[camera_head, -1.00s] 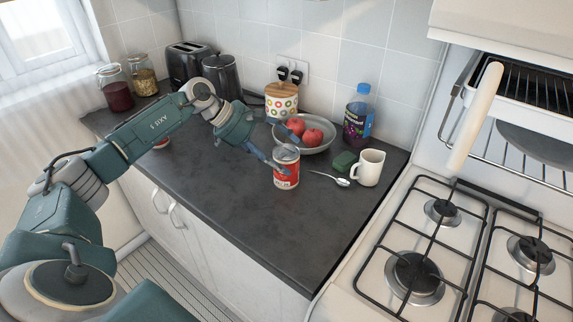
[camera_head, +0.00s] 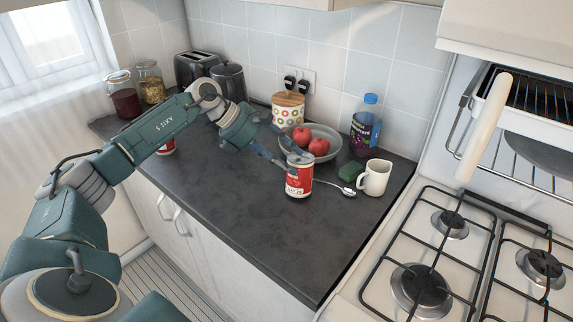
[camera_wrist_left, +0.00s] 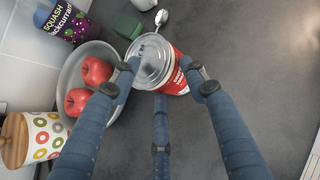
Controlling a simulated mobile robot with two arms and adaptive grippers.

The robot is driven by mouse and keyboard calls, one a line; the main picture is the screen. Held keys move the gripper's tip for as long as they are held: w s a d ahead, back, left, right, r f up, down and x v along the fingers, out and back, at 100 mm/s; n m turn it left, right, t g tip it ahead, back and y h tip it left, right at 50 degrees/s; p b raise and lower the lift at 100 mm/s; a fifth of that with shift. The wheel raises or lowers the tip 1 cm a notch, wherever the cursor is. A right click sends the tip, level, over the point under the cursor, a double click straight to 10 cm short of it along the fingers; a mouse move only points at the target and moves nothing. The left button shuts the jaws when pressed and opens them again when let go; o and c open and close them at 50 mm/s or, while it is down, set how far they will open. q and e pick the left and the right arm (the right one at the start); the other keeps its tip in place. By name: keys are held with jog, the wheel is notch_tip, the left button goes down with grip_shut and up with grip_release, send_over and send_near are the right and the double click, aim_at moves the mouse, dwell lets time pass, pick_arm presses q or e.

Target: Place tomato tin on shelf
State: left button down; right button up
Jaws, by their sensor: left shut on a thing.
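A red tomato tin (camera_head: 299,180) with a silver lid is upright over the front part of the dark counter, left of the mug. My left gripper (camera_head: 288,158) is shut on the tin from its left side. In the left wrist view, the tin (camera_wrist_left: 172,80) sits between the fingertips of my gripper (camera_wrist_left: 163,75). I cannot tell whether its base is clear of the counter. A second red tin (camera_head: 167,149) is partly hidden behind my left arm. My right gripper is out of view. No shelf is clearly identifiable.
The front counter (camera_head: 235,205) is clear. A gas hob (camera_head: 440,260) lies right.

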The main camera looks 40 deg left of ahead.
pick_arm(q)
notch_tip(320, 180, up, 18)
jog(key=shift+b, duration=0.45)
jog(key=c, duration=0.5)
grip_release()
jog(key=shift+w+r, duration=0.1)
jog(key=v, duration=1.2)
